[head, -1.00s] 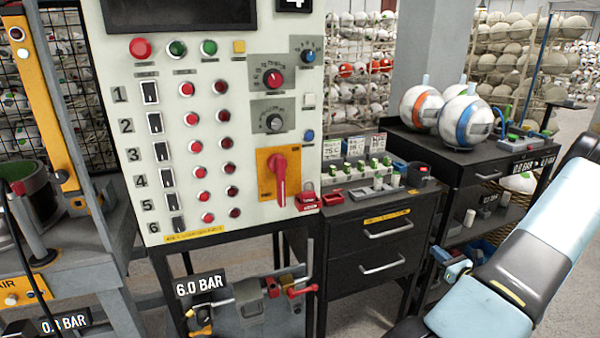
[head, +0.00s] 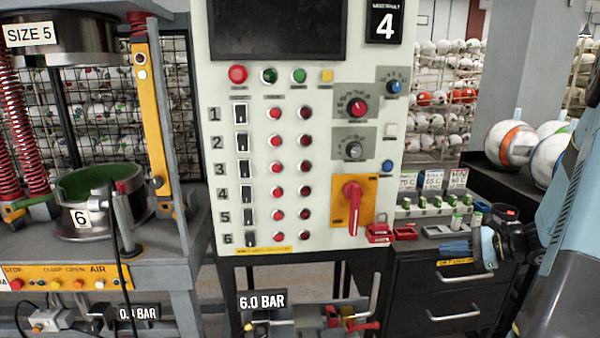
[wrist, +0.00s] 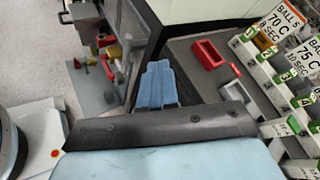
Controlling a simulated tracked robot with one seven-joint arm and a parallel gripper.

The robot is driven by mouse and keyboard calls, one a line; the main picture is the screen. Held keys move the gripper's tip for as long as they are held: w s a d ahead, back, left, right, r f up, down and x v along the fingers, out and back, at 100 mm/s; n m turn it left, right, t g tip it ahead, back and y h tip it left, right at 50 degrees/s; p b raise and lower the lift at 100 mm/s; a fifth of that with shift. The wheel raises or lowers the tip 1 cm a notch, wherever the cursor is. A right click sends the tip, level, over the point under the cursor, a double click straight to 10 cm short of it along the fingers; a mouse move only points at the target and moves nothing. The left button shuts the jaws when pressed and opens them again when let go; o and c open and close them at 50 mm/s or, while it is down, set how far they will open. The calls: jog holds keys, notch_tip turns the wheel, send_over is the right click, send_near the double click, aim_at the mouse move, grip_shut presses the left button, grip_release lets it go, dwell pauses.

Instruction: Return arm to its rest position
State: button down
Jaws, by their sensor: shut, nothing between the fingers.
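My gripper (head: 450,248) shows at the right of the head view, with its blue fingers shut and empty, pointing left. It is in front of the black drawer cabinet (head: 447,292), just right of and below the red lockout piece (head: 380,233) at the control panel's foot. My light blue arm runs down the right edge of the picture. In the wrist view the blue fingers (wrist: 157,88) are together in the middle, with nothing held. The red lockout piece (wrist: 208,54) lies beyond them to the right.
The white control panel (head: 230,150) stands left of my gripper, with a red rotary handle (head: 352,208). A press with a size 6 ring (head: 100,222) is at the left. Balls (head: 510,143) sit on a black bench at the right. Labelled green-switch blocks (wrist: 268,73) are near the wrist.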

jog(key=s+a+r+n+g+h, duration=0.5)
jog(key=s+a+r+n+h, duration=0.3)
jog(key=s+a+r+n, duration=0.8)
jog(key=s+a+r+n+t+h, duration=0.1)
jog(key=s+r+n+t+h, duration=0.1)
jog(key=s, duration=0.4)
notch_tip(320, 180, up, 2)
jog(key=shift+a+r+n+t+h, duration=0.15)
jog(key=shift+n+t+h, duration=0.15)
jog(key=shift+t+h, duration=0.3)
